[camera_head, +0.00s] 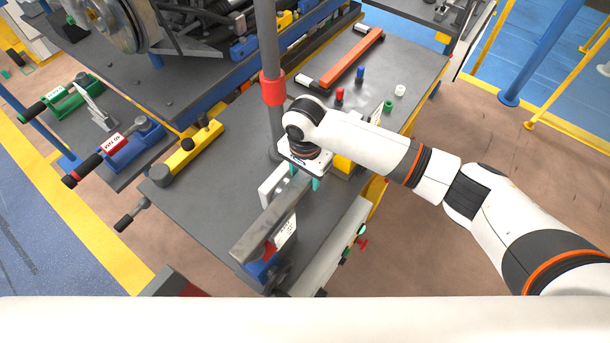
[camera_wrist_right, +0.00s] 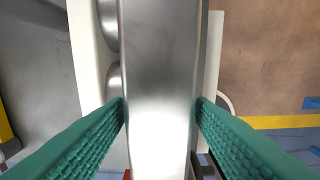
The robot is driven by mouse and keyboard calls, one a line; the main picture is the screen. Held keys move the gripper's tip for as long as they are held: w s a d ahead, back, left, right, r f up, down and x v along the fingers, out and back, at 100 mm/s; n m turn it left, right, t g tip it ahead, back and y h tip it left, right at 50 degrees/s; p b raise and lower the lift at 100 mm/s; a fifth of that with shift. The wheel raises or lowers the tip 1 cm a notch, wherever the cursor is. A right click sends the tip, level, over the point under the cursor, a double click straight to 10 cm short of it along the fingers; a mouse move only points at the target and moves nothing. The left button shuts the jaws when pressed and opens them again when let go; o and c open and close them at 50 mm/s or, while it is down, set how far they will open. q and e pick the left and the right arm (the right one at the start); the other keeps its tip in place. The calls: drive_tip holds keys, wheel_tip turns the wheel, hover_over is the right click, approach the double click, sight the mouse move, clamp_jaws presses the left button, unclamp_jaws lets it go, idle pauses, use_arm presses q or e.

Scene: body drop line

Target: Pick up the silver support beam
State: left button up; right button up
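The silver support beam (camera_head: 268,224) is a long grey metal bar lying lengthwise over a white-and-blue holder on the dark workbench (camera_head: 215,245). My right gripper (camera_head: 305,182) is over the beam's far part and points down. In the right wrist view the beam (camera_wrist_right: 160,80) runs between the green ribbed fingertips (camera_wrist_right: 161,110). A fingertip meets each side of the beam, with no clear gap. The beam still appears to rest in its holder. The gripper body hides the far end in the head view. My left gripper is not in view.
A grey post with a red collar (camera_head: 272,88) stands close behind my right gripper. An orange bar (camera_head: 350,58) and small coloured pegs (camera_head: 340,95) are farther back on the bench. Yellow and blue tools (camera_head: 185,155) lie to the left. Open floor lies right of the bench.

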clamp_jaws()
drive_tip(key=shift+r, duration=0.1)
drive_tip(key=shift+w, duration=0.1)
